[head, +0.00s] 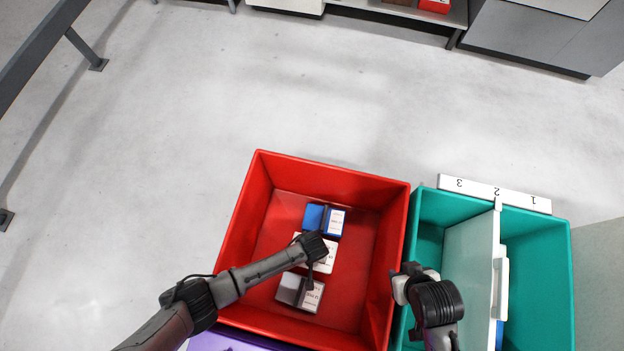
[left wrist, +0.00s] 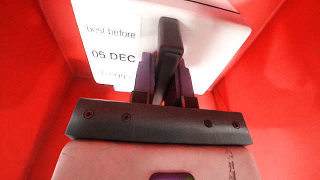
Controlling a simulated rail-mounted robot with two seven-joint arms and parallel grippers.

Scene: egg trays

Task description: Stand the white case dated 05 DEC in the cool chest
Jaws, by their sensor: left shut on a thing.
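The white case (head: 330,257) lies in the red crate (head: 257,190), between two other cases. In the left wrist view, the white case (left wrist: 205,30) bears a label reading "best before 05 DEC". My left gripper (left wrist: 165,92) is shut on its dark handle; in the head view the arm covers part of the case and the fingers are hard to see. The teal chest (head: 548,225), the likely cool chest, stands right of the crate. My right gripper (head: 402,285) is at its left wall; its finger opening is unclear.
A blue-and-white case (head: 336,222) and a grey-and-white case (head: 313,296) lie beside the white case. A pale upright panel (head: 470,265) with a white handle divides the view into the chest. A strip (head: 495,194) marked 3, 2, 1 lines its far rim.

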